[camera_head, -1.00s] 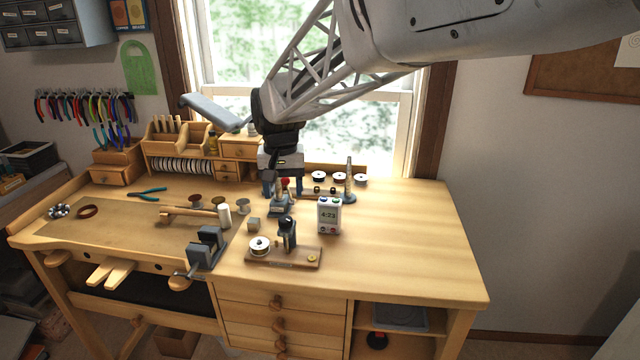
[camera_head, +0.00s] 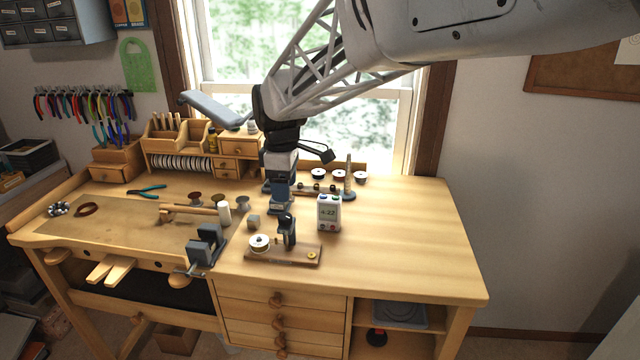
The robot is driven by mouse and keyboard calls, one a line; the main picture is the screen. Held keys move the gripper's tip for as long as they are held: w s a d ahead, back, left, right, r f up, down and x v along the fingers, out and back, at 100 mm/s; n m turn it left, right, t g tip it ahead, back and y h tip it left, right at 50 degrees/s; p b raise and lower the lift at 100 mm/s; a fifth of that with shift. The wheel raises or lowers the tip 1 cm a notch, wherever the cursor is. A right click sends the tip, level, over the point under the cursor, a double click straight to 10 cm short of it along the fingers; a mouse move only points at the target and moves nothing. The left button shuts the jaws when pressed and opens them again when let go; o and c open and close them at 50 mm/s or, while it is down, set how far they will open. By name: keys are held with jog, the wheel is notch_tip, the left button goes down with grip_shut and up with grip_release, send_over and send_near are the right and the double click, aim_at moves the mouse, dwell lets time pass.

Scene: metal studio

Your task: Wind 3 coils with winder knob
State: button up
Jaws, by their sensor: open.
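My gripper (camera_head: 279,196) points down over the middle of the bench. It is turned nearly side-on, so the gap between its fingers is hard to see. A small grey-blue stand (camera_head: 280,209) is directly below it, largely covered; I cannot tell whether they touch. In front is a wooden-based device (camera_head: 285,254) with a white spool (camera_head: 259,243) at left, a dark upright post (camera_head: 288,232) in the middle and a brass disc (camera_head: 312,255) at right. It looks like a winder. I cannot clearly make out its knob or any wound coils.
A white timer (camera_head: 329,212) stands right of my gripper. A vise (camera_head: 207,245) is clamped at the front left. Several spools (camera_head: 339,174) and a grey cone (camera_head: 348,180) are behind. The bench's right side (camera_head: 415,235) is clear.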

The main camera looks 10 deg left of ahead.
aim_at(287, 215)
jog(key=n, duration=0.4)
jog(key=shift+n, duration=0.3)
jog(key=shift+f, duration=0.1)
jog(key=shift+f, duration=3.85)
jog(key=c, duration=0.9)
